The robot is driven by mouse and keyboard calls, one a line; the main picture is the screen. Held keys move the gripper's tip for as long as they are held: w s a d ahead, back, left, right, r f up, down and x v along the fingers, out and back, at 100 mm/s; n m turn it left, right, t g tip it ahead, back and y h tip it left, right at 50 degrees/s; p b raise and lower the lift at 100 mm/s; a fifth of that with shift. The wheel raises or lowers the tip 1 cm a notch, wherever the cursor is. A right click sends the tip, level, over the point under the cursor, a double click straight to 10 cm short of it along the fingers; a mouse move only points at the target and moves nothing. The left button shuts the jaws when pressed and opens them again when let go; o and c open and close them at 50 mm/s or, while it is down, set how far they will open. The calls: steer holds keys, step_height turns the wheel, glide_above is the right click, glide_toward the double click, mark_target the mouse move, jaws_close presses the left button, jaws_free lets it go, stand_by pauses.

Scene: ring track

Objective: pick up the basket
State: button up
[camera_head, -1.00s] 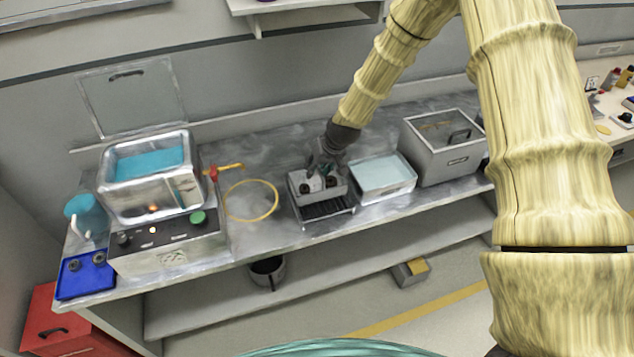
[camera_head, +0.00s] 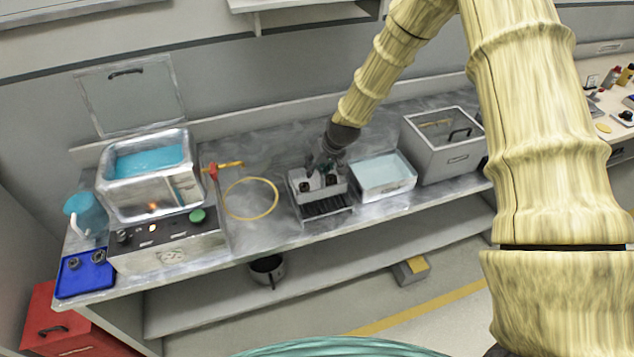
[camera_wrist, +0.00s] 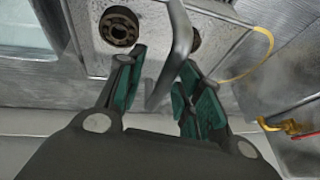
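The basket (camera_head: 334,188) is a small grey metal box with dark round parts in it, on a black slatted rack (camera_head: 325,207) on the bench. In the wrist view the basket's floor (camera_wrist: 222,45) shows with two dark ring-shaped parts (camera_wrist: 119,26). Its grey handle (camera_wrist: 172,62) rises between my fingers. My gripper (camera_wrist: 162,66) is open, with green-padded fingers on either side of the handle and gaps visible between. In the head view my gripper (camera_head: 322,166) is over the basket and partly hides it.
A pale tray of liquid (camera_head: 383,173) stands close right of the rack, then a lidded grey box (camera_head: 445,152). On the left are a yellow ring (camera_head: 276,207) with a red-and-yellow tool (camera_head: 214,172) and a steel bath of blue liquid (camera_head: 148,163).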

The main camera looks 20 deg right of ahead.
steer(key=shift+c, duration=0.4)
jaws_close()
steer(key=shift+r, duration=0.15)
